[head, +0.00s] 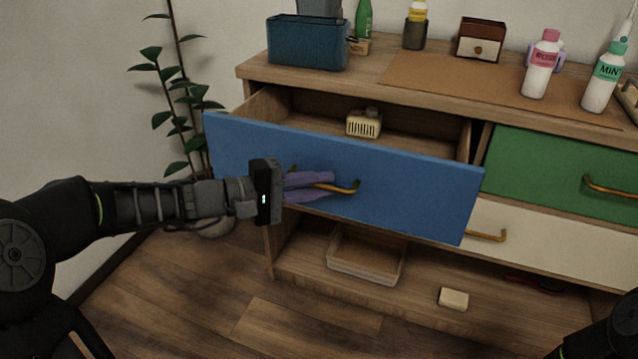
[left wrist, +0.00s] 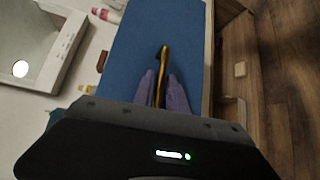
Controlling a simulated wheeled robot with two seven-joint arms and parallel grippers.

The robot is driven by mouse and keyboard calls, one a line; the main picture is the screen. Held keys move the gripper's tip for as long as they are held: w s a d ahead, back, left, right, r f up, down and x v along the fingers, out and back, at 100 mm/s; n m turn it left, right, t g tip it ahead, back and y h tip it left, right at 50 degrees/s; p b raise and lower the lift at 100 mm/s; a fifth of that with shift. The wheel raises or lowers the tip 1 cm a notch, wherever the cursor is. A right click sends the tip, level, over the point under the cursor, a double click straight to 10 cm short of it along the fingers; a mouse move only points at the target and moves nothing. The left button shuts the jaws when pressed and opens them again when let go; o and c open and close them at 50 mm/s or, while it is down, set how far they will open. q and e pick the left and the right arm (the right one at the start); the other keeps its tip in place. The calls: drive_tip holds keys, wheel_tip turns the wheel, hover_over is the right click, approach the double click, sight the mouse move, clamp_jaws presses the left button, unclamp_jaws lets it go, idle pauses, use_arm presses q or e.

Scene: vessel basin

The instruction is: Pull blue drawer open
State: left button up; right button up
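The blue drawer (head: 400,190) is pulled well out of the wooden cabinet, and its inside shows behind the front panel. Its brass handle (head: 345,187) is on the front; it also shows in the left wrist view (left wrist: 163,58). My left gripper (head: 325,186) has its purple fingers on both sides of the handle, close against it, and appears shut on it. The fingers hide part of the handle. In the left wrist view the fingers flank the handle against the blue front (left wrist: 125,60). My right gripper is not in view.
A beige slotted block (head: 364,123) lies in the drawer. The green drawer (head: 550,170) and white drawer (head: 560,245) are to the right. Bottles and a blue basket (head: 305,45) stand on top. A tray (head: 365,260) and a soap-like block (head: 453,299) are on the low shelf.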

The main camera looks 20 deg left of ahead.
use_arm(q)
drive_tip(key=p+v, duration=0.1)
drive_tip(key=v, duration=0.7)
drive_tip(key=shift+p, duration=0.3)
drive_tip(key=shift+w, duration=0.1)
